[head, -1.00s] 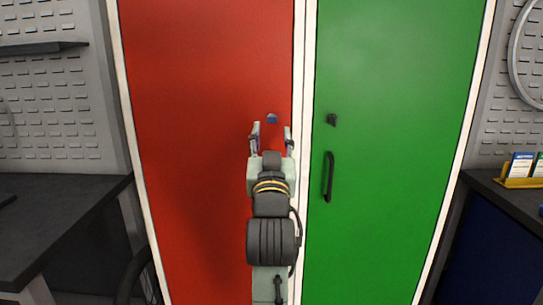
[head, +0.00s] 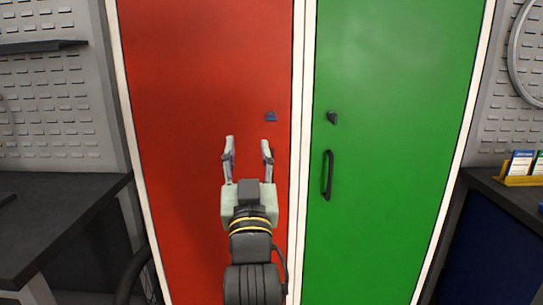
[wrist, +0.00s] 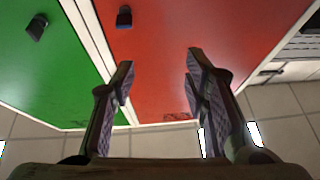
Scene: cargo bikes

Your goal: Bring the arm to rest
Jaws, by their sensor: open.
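My gripper (head: 249,145) is open and empty in front of the red door (head: 190,80), in the head view. Its two fingers are spread apart, and it also shows in the wrist view (wrist: 158,70). A small blue knob (head: 271,117) on the red door is just above and to the right of the fingertips, apart from them. In the wrist view a dark blue knob (wrist: 124,17) shows near the top, beyond the fingers. Any handle on the red door is not visible.
The green door (head: 400,120) on the right has a dark knob (head: 332,118) and a black handle (head: 328,175). A dark workbench (head: 60,215) stands at left, another bench (head: 510,195) with a yellow card holder (head: 525,181) at right. Tiled floor (wrist: 275,105) shows in the wrist view.

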